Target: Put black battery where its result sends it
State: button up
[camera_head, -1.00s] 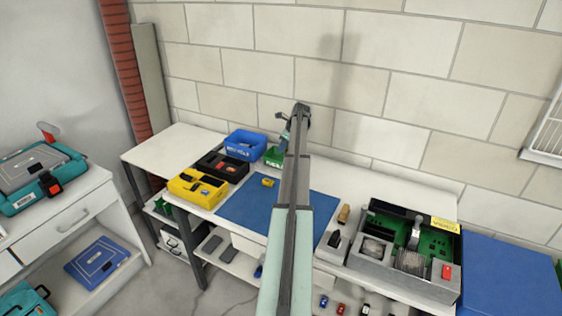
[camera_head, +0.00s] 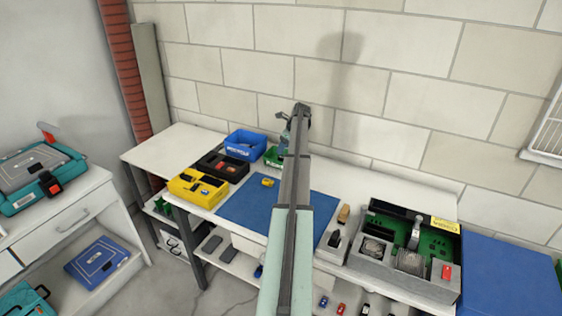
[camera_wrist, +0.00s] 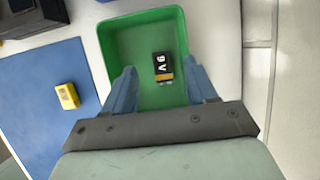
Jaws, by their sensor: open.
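The black battery (camera_wrist: 163,66), marked 9V with a yellowish end, lies inside the green bin (camera_wrist: 117,48) in the wrist view. My gripper (camera_wrist: 163,88) is open, its two blue fingers apart over the near part of the green bin, with the battery beyond and between the fingertips. I cannot see the fingers touching the battery. In the head view the green bin (camera_head: 273,157) is mostly hidden behind my arm, and the battery is hidden. The tester box (camera_head: 408,250) with a green panel and a red button stands at the right of the bench.
A blue bin (camera_head: 245,145), black bin (camera_head: 222,166) and yellow bin (camera_head: 197,187) stand left of the green one. A yellow block (camera_head: 267,182) lies on the blue mat (camera_head: 245,208). A small brown block (camera_head: 343,214) stands near the tester. The wall is close behind.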

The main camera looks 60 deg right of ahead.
jog(key=v, duration=1.3)
jog(key=shift+r, duration=0.2)
